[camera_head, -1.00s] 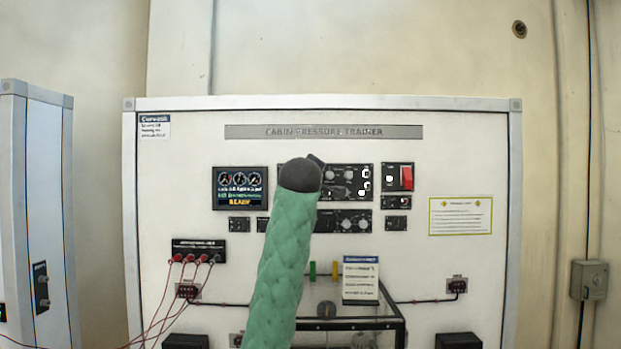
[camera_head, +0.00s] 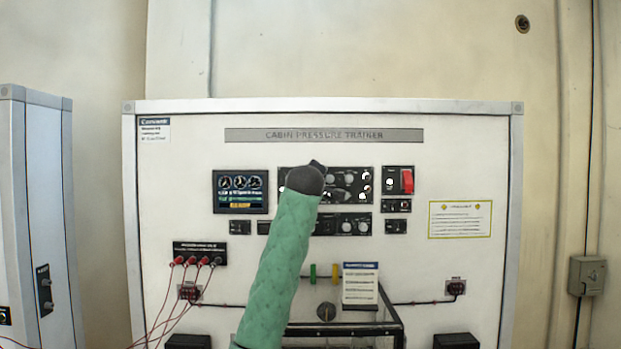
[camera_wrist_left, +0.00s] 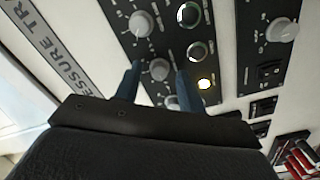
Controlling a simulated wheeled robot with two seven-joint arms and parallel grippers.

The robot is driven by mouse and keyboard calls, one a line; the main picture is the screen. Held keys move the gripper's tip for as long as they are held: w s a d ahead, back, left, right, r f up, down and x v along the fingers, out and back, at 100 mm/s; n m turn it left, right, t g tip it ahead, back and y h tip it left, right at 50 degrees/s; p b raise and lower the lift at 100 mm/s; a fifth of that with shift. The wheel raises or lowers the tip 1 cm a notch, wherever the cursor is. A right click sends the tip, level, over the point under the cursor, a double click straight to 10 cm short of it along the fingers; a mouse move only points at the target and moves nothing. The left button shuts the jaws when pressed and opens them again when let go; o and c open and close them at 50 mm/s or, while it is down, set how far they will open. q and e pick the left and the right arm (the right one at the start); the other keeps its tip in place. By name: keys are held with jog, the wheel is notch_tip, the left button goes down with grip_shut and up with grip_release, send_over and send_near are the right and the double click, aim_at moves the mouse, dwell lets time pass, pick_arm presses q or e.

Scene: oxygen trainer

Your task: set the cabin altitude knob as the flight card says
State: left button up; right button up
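A black knob panel (camera_head: 350,202) is on the white trainer board, partly hidden behind my left arm in the head view. My left gripper (camera_wrist_left: 158,71) is open, its two dark fingers on either side of a grey round knob (camera_wrist_left: 159,69) in the left wrist view. Gaps show between the fingers and this knob; I cannot tell whether they reach its depth. Another grey knob (camera_wrist_left: 141,24) is above it. Knob labels are too small to read, so I cannot tell which is the cabin altitude knob. A white card with a blue header (camera_head: 360,286) stands below the panel; its text is unreadable. My right gripper is not in view.
A lit display (camera_head: 240,191) is left of the panel. A red switch guard (camera_head: 407,181) is at right. Red leads hang from a jack box (camera_head: 200,254) at lower left. A dark-framed case (camera_head: 385,318) juts out below the panel.

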pick_arm(q)
grip_shut()
